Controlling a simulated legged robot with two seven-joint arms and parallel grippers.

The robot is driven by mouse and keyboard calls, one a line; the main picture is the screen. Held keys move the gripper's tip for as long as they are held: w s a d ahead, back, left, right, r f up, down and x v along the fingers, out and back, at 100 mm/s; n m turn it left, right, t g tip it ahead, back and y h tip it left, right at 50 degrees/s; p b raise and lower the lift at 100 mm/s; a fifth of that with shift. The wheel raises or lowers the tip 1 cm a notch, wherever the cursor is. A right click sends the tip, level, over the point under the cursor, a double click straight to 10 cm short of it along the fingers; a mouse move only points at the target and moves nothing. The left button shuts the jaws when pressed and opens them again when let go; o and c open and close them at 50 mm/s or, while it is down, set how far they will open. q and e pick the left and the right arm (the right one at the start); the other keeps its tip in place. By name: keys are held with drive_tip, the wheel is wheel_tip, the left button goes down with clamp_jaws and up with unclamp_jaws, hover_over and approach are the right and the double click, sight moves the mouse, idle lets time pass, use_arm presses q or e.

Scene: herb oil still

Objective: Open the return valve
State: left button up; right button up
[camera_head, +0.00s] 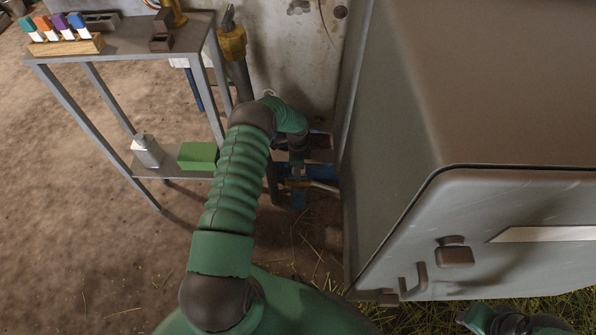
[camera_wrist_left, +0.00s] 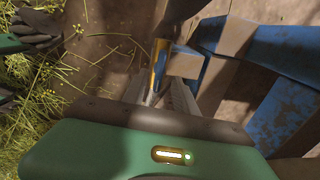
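My left arm reaches away from me in the head view, and its gripper (camera_head: 297,165) points down in the gap between the metal table and the large grey cabinet. In the left wrist view the two grey fingers (camera_wrist_left: 166,92) stand apart, with a narrow yellow and blue bar (camera_wrist_left: 158,62) just beyond or between them. I cannot tell whether they touch it. A thin orange and pale bar (camera_head: 312,185) shows beside the gripper in the head view. A brass fitting (camera_head: 232,43) sits on an upright pipe behind the table. Which part is the return valve is not clear.
The grey cabinet (camera_head: 395,150) closes off the right side. The metal table (camera_head: 125,45) holds a wooden rack (camera_head: 65,46) of coloured-cap vials; a green block (camera_head: 198,156) and silver container (camera_head: 147,151) are on its lower shelf. Blue rusty beams (camera_wrist_left: 285,110) crowd the gripper's right.

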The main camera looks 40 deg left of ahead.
use_arm(q)
wheel_tip(320, 180, up, 13)
drive_tip(key=p, duration=0.5)
